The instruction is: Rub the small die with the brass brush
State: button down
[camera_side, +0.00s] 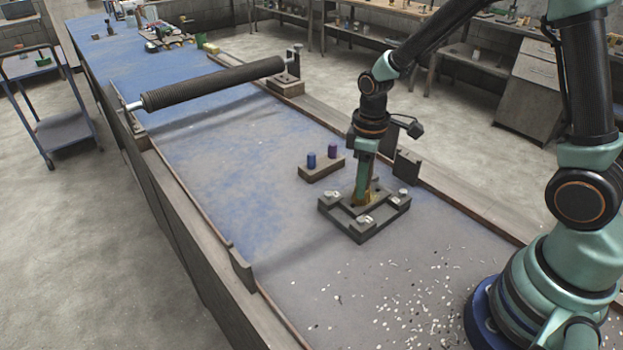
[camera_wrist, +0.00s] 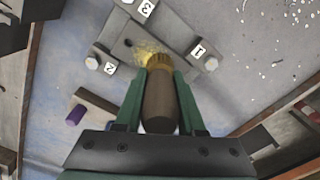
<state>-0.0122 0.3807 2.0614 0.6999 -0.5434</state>
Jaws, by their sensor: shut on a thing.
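My gripper (camera_side: 364,196) points down over a dark grey square fixture (camera_side: 338,226) on the bench. In the wrist view my gripper (camera_wrist: 160,78) is shut on the brass brush (camera_wrist: 160,103), which has a brown handle and a brass collar. Its yellowish bristles (camera_wrist: 148,50) are at the grey fixture (camera_wrist: 172,27), over or against its middle. The fixture carries bolts and white tags numbered 1, 2 and 3. I cannot make out the small die for certain; the brush and fingers cover part of the fixture's middle.
A wooden block (camera_side: 318,171) with a blue peg (camera_side: 311,160) and a purple peg (camera_side: 332,151) stands left of the fixture. A ribbed dark roller (camera_side: 215,83) spans the bench farther back. Pale chips (camera_side: 410,300) litter the near bench. The bench's left middle is clear.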

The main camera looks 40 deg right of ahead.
jog(key=d, duration=0.5)
jog(key=shift+a, duration=3.4)
notch_tip(320, 180, up, 8)
